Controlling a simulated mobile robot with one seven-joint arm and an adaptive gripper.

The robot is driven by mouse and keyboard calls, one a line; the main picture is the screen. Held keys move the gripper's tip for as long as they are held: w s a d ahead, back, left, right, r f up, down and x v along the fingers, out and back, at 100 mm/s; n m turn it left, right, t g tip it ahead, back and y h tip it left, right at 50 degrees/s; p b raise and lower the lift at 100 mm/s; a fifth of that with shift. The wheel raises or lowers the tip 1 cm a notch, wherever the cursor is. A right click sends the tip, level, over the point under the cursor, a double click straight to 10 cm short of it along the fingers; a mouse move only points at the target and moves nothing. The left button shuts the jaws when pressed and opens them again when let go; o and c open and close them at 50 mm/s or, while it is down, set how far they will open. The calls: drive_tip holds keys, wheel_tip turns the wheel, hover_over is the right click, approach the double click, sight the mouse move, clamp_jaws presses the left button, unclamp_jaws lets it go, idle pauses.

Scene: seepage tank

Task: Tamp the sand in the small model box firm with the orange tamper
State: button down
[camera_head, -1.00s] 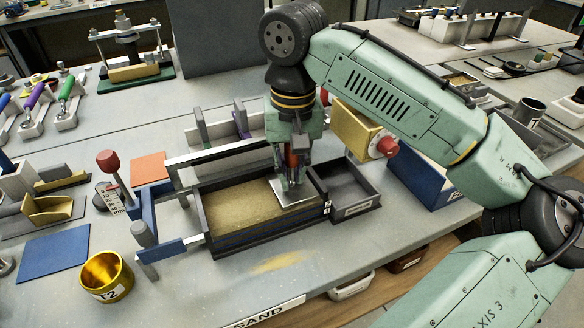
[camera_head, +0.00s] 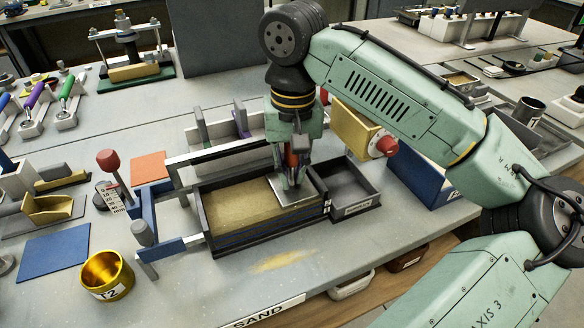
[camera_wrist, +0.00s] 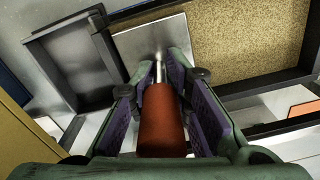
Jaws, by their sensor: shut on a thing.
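The small model box (camera_head: 207,226) is a dark-framed open box with tan sand (camera_head: 240,207) in it. My gripper (camera_head: 291,172) is over the right end of the box. It is shut on the orange tamper, whose orange-red handle (camera_wrist: 162,122) stands between the fingers in the wrist view. The tamper's square metal plate (camera_head: 301,196) is at the sand's right end, against or very near the surface. In the wrist view the plate (camera_wrist: 150,50) covers one end of the sand (camera_wrist: 240,40), and the bare sand beside it looks level and grainy.
A grey empty tray (camera_head: 350,187) adjoins the box on the right. Blue-ended rails (camera_head: 165,247) and a red-knobbed gauge (camera_head: 110,165) stand at its left. A gold cup (camera_head: 106,277) sits front left. A yellow block with a red knob (camera_head: 360,130) stands behind the tray.

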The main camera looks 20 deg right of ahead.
drive_tip(key=shift+f, duration=0.1)
wheel_tip(320, 180, up, 4)
drive_tip(key=p, duration=0.4)
